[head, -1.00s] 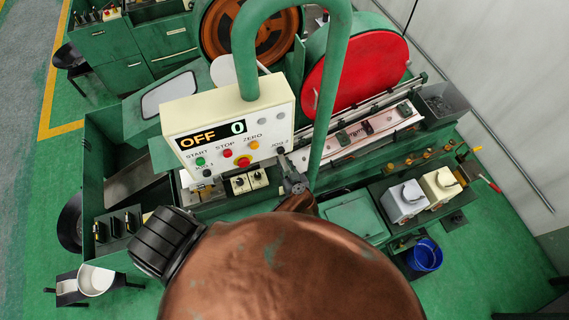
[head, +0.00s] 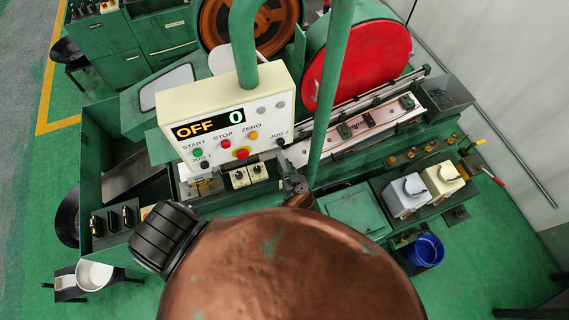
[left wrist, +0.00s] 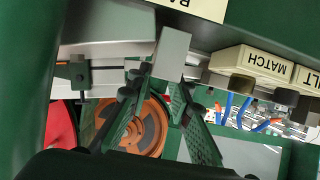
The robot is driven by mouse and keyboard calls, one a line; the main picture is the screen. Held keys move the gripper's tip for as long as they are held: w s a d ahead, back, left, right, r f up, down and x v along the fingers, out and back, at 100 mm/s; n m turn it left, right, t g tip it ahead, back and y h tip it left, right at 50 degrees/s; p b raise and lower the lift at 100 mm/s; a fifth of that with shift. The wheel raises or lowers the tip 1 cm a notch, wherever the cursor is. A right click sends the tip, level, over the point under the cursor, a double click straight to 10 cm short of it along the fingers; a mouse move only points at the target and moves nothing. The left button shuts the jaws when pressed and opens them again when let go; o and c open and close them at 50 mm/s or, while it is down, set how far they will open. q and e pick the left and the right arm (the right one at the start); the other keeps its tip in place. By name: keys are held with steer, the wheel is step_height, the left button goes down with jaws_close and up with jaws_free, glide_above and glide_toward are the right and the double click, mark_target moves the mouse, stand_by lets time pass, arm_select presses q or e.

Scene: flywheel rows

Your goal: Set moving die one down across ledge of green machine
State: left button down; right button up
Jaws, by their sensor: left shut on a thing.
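My left gripper (head: 297,183) is in front of the green machine (head: 345,165), just below and right of its control panel. In the left wrist view its two green, textured fingers (left wrist: 160,85) are shut on a plain grey block, which I take for moving die one (left wrist: 172,52). The block sticks out past the fingertips, near the machine's labelled front. In the head view the block is too small to make out clearly. I cannot tell whether it touches the machine. A long pale ledge (head: 375,122) runs along the machine to the right. My right gripper is not in view.
The cream control panel (head: 230,118) reads OFF and 0 and hangs on a green pipe (head: 243,45) close to the gripper. A green upright (head: 329,100) stands just right of it. Two boxes (head: 405,195) and a blue bucket (head: 425,250) are at the right.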

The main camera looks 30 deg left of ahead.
arm_select(q)
steer(key=shift+w+f, duration=0.1)
steer(key=shift+f, duration=0.05)
steer(key=shift+p, duration=0.35)
steer(key=shift+f, duration=0.55)
stand_by(0.9)
